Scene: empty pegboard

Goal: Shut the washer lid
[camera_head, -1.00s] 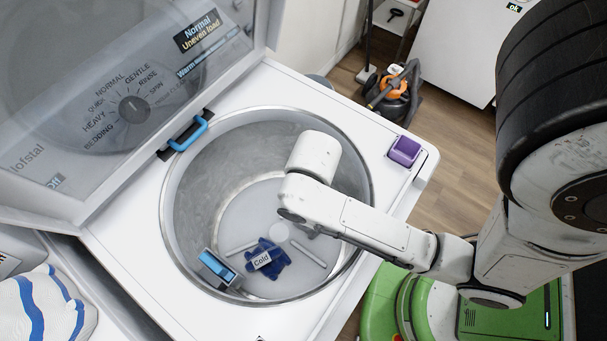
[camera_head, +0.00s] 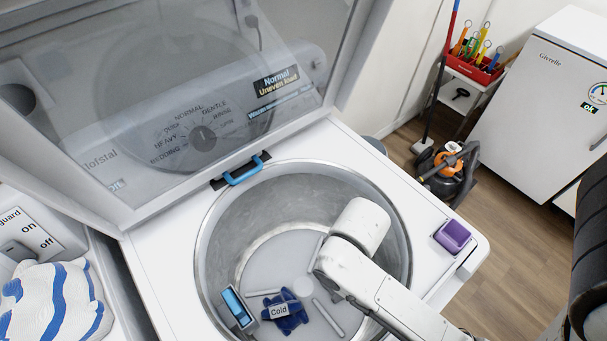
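The washer lid (camera_head: 150,100) stands open, tilted up at the back of the washer (camera_head: 160,255). Its panel is see-through, and the control dial (camera_head: 203,138) shows through it. A blue handle (camera_head: 245,171) sits at the back of the opening, near the lid's lower edge. The round drum (camera_head: 225,215) is uncovered. A dark blue item (camera_head: 290,322) labelled "Cold" lies inside it. My white arm reaches from the lower right over the drum opening, with its rounded wrist above the drum's right part.
A purple box (camera_head: 452,236) sits on the washer's right front corner. A blue-lit device (camera_head: 237,307) is at the drum's left wall. A striped towel (camera_head: 55,305) lies at left. A vacuum cleaner (camera_head: 447,172) and a white cabinet (camera_head: 545,100) stand on the right.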

